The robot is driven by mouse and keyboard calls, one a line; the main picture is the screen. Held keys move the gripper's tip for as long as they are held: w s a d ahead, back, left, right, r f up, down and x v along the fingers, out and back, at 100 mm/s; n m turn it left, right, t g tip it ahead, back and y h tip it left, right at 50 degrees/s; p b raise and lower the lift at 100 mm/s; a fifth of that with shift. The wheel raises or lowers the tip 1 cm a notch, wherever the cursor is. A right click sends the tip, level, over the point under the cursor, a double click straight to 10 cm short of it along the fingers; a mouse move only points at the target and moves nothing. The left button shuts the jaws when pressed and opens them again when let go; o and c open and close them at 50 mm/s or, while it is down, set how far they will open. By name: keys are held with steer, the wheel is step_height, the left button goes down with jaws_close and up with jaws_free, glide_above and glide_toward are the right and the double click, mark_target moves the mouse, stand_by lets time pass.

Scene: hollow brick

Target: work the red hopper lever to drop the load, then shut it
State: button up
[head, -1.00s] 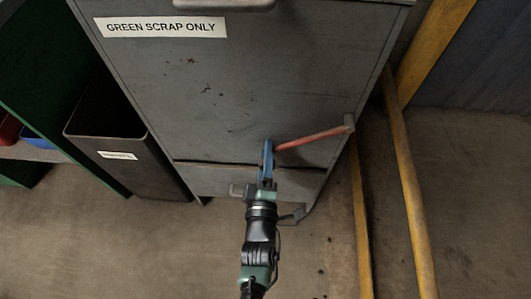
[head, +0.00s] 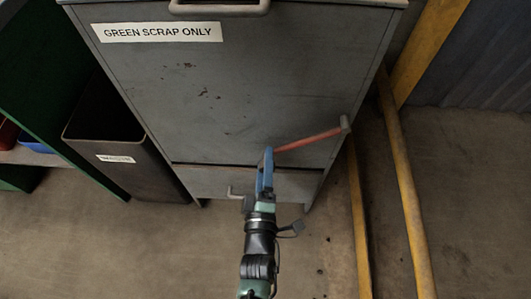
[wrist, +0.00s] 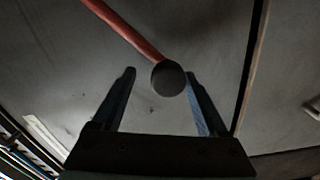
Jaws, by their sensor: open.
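The red lever (head: 308,140) is on the lower right front of the grey hopper (head: 240,85). It slopes down to the left from a grey mount at the hopper's right edge. My gripper (head: 267,153), with blue fingers, is open at the lever's left end. In the wrist view, the red lever (wrist: 130,30) ends in a dark round knob (wrist: 168,77). The knob appears between the fingertips, closer to the right one. Neither finger is clearly touching it, and the depth between them is hard to judge. In the head view, the fingers hide the knob.
A dark bin (head: 112,150) with a white label stands left of the hopper, beside green shelving (head: 45,80). Yellow rails (head: 405,185) run along the right. A grey handle (head: 232,193) sits low on the hopper, near my wrist. The floor in front is open.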

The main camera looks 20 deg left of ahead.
steer(key=p+v, duration=0.1)
steer(key=v, duration=0.9)
steer(key=shift+s+p, duration=0.25)
steer(key=shift+p, duration=0.05)
stand_by(1.2)
steer(key=w+m+b, duration=0.1)
steer(key=w+m, duration=0.2)
steer(key=m, duration=0.2)
steer(key=w+a+m+b, duration=0.1)
steer(key=w+m+b, duration=0.1)
steer(key=m, duration=0.3)
steer(key=w+a+f+m+b, duration=0.1)
steer(key=w+m, duration=0.3)
steer(key=w, duration=0.1)
steer(key=shift+w+a+m+b, duration=0.1)
steer(key=shift+a+m+b, duration=0.05)
steer(key=shift+m+b, duration=0.2)
jaws_close()
stand_by(1.2)
